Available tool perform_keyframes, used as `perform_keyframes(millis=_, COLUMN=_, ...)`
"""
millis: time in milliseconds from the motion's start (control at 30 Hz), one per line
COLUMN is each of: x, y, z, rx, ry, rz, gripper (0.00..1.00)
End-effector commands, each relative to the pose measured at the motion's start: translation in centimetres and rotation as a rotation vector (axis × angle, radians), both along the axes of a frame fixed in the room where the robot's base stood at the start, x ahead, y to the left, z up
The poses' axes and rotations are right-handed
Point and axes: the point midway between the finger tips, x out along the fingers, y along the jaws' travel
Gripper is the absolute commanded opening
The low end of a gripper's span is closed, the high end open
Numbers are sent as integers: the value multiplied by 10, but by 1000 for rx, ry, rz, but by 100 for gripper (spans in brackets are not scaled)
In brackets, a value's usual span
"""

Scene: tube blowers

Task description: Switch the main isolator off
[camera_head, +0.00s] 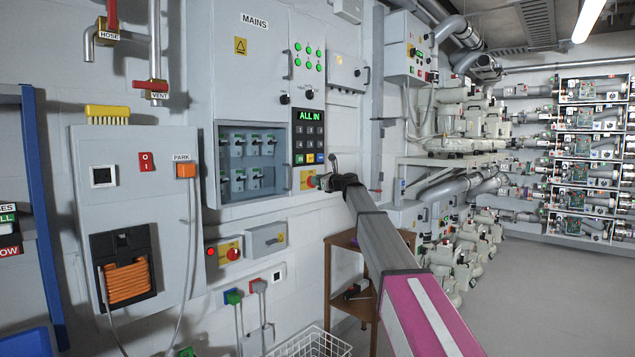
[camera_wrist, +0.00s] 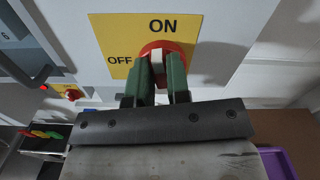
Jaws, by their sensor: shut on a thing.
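The main isolator is a red rotary knob (camera_wrist: 153,47) on a yellow plate (camera_wrist: 118,32) marked ON at the top and OFF at the left. My gripper (camera_wrist: 161,68) has its two green fingers closed around the knob's pale grip bar, which looks upright, in line with ON. The fingers hide part of the knob. In the head view the yellow plate (camera_head: 307,180) sits at the lower right of the grey MAINS cabinet (camera_head: 237,75), with my gripper (camera_head: 325,182) against the knob.
A keypad panel (camera_head: 309,137) above the isolator shows a green ALL IN display (camera_head: 311,115). A smaller red knob on a yellow plate (camera_head: 230,250) is lower left. A wooden corner shelf (camera_head: 345,240) stands below my arm. The floor at right is clear.

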Motion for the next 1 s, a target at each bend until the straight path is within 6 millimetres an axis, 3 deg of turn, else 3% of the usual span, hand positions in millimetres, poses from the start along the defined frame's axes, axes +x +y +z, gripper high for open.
perform_keyframes(millis=1000, x=-7, y=5, z=-7, rx=-589, ry=-755, rz=1, gripper=0)
